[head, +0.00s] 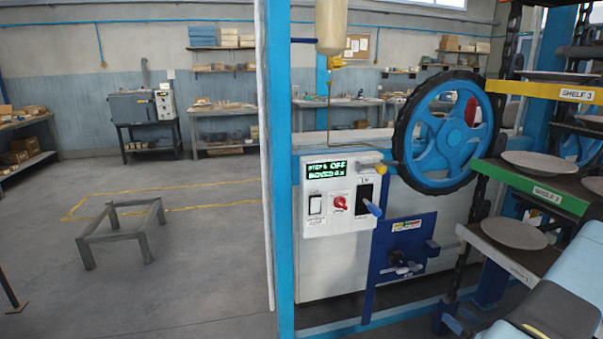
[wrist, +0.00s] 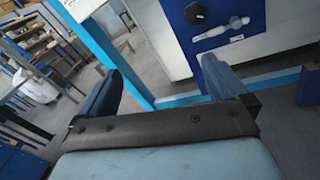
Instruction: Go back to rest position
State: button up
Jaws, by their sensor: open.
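My gripper shows in the wrist view (wrist: 160,85) with its two blue fingers spread wide apart and nothing between them. Beyond the fingers are the floor, a blue post and the lower part of the dryer. In the head view my pale blue arm comes in at the lower right, in front of the shelves; the fingertips are not clear there. The plate dryer has a white control panel (head: 341,195) with a lit display reading "OFF", a red knob and a blue-tipped lever. A blue panel (head: 403,250) with a black knob sits below it.
A blue post (head: 279,150) stands left of the panel. A large blue wheel (head: 447,133) is above right. Shelves at right hold grey plates (head: 514,233), close to my arm. A low grey frame (head: 122,230) stands on the open floor at left.

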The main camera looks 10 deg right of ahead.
jog(key=w+a+r+n+g+y, duration=0.25)
jog(key=a+r+n+g, duration=0.45)
jog(key=a+r+n, duration=0.45)
jog(key=w+a+r+n+g+y, duration=0.2)
jog(key=a+r+n+g+y, duration=0.35)
jog(key=a+r, duration=0.9)
jog(key=s+a+r+n+h, duration=0.6)
jog(key=s+r+n, duration=0.3)
jog(key=s+r, duration=0.1)
jog(key=s+a+r+n+h, duration=0.6)
jog(key=s+r+n, duration=0.4)
jog(key=r, duration=0.3)
jog(key=shift+s+r+t+h, duration=0.15)
jog(key=shift+r+t+h, duration=0.05)
jog(key=shift+t+h, duration=0.3)
jog(key=shift+a, duration=0.1)
jog(key=shift+c, duration=0.4)
